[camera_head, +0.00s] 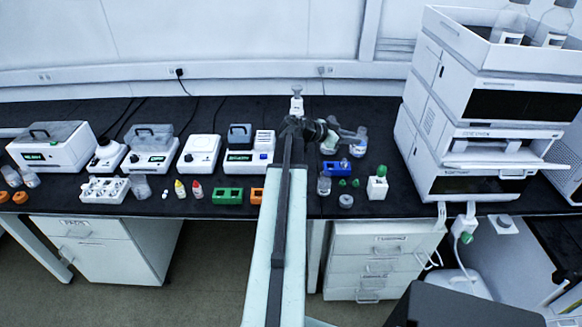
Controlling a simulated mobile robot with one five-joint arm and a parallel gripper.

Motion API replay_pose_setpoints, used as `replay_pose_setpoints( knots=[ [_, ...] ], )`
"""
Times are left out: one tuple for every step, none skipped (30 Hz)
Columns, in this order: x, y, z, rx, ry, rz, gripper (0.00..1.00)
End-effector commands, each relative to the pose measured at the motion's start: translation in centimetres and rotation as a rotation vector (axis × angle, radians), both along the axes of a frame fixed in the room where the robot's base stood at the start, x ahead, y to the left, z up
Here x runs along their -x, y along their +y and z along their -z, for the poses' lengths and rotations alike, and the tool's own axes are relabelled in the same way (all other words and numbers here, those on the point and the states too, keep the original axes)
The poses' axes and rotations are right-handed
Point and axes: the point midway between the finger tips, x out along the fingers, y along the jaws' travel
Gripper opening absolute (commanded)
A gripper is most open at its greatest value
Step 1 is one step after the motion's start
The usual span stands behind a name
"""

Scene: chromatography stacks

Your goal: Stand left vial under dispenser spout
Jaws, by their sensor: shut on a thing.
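My gripper (350,134) reaches over the black bench from the end of my arm, pointing right. It is shut on what looks like a small clear vial (358,146) with some blue on it. The fingers partly cover this vial, and its contact with the bench cannot be made out. Another small clear vial (324,184) stands upright on the bench, nearer and to the left. A white device (297,102), possibly the dispenser, shows behind my arm. My arm hides much of it, and I cannot make out a spout.
A tall white instrument stack (440,110) stands at right. Several small instruments and a green block (228,196) fill the left bench.

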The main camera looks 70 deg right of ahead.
Motion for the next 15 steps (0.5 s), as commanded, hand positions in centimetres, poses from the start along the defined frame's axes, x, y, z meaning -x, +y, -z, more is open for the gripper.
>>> replay_pose_setpoints(
  knots=[
    [-0.3,0.0,0.0,0.0,0.0,-0.003,0.0],
    [-0.5,0.1,0.1,0.0,0.0,-0.006,0.0],
    [-0.9,0.1,0.3,0.0,0.0,-0.013,0.0],
    [-1.4,0.2,0.6,0.0,0.0,-0.021,0.0],
    [-2.0,0.3,1.1,0.0,0.0,-0.03,0.0],
    [-3.0,0.5,1.8,0.0,0.0,-0.047,0.0],
    [-4.1,0.7,2.4,0.0,0.0,-0.064,0.0],
    [-5.2,1.0,3.1,0.0,0.0,-0.081,0.0],
    [-7.0,1.4,4.2,0.0,0.0,-0.109,0.0],
    [-8.3,1.8,5.1,0.001,-0.001,-0.133,0.0],
    [-9.8,2.2,6.0,0.0,0.0,-0.157,0.0],
    [-11.8,2.8,7.1,0.0,0.0,-0.191,0.0],
    [-13.4,3.3,8.0,0.0,0.0,-0.217,0.0],
    [-14.8,3.8,8.9,0.0,0.0,-0.242,0.0],
    [-16.8,4.6,10.0,0.0,-0.001,-0.277,0.0]
  ],
)
